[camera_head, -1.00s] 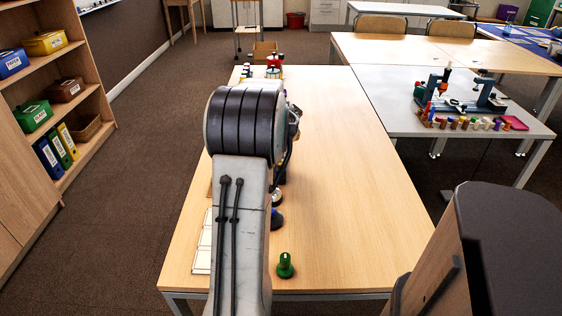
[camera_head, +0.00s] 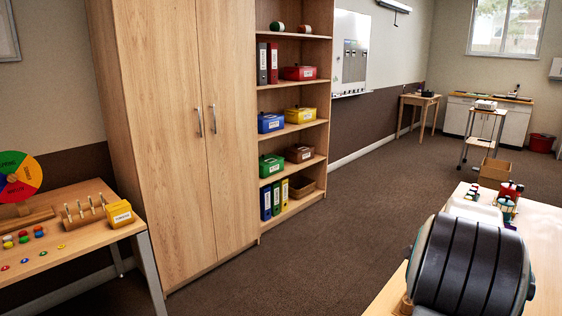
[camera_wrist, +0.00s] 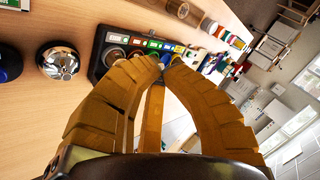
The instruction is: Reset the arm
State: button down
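In the head view my arm's thick dark joint fills the lower right, over the wooden table (camera_head: 545,232). My gripper is hidden there.
A shiny metal dome (camera_wrist: 58,61) and a dark blue object (camera_wrist: 8,62) lie left of the tray. A tall cupboard (camera_head: 190,120), open shelves (camera_head: 300,90) and a side table (camera_head: 75,245) stand left in the head view. The brown floor (camera_head: 300,265) between is clear.

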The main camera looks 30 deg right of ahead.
jog(key=w+a+r+n+y+p, duration=0.1)
jog(key=w+a+r+n+p, duration=0.2)
jog(key=a, duration=0.6)
jog(key=w+a+r+n+t+y+p, duration=0.1)
jog(key=w+a+r+n+y, duration=0.15)
jog(key=a+n, duration=0.45)
jog(key=w+a+r+n+y+p, duration=0.1)
jog(key=w+a+r+n+p, duration=0.15)
jog(key=a, duration=0.85)
jog(key=s+a+r+n+y+p, duration=0.1)
jog(key=s+a+n+p, duration=0.1)
jog(key=s+a+n, duration=0.3)
jog(key=s+a+r+n+g+y+p, duration=0.1)
jog(key=s+a+n, duration=0.5)
jog(key=a, duration=0.8)
jog(key=shift+s+r+y+p, duration=0.45)
jog(key=shift+s+r+p, duration=0.15)
jog(key=shift+s+p, duration=0.5)
jog(key=shift+w+n, duration=0.15)
jog(key=shift+n, duration=0.1)
